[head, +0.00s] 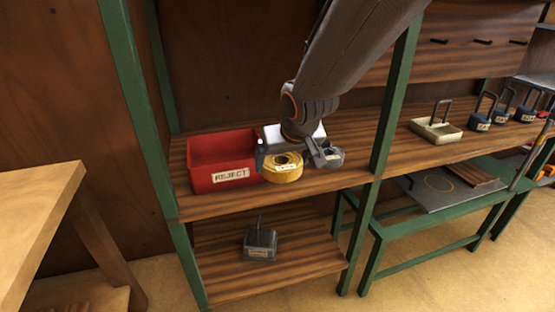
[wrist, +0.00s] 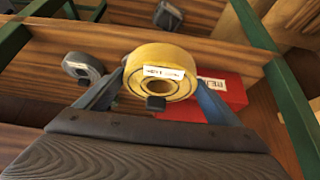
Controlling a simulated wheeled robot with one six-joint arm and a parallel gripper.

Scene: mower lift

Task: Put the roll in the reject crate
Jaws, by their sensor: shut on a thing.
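The roll (head: 282,168) is a yellow ring with a white label, on the wooden shelf in the head view. It also shows in the wrist view (wrist: 160,62), between the two blue fingers. My gripper (head: 290,163) is shut on the roll, with a finger on either side of it. I cannot tell whether the roll still touches the shelf. The reject crate (head: 231,177) is a red open box with a REJECT label, just left of the roll. In the wrist view the crate (wrist: 232,92) is partly hidden behind the roll and a finger.
A grey round object (head: 332,156) sits right of the roll. A white item (head: 273,133) lies behind my gripper. A green post (head: 393,100) stands to the right. A dark device (head: 260,240) is on the lower shelf. A tray (head: 437,128) and several handled weights stand further right.

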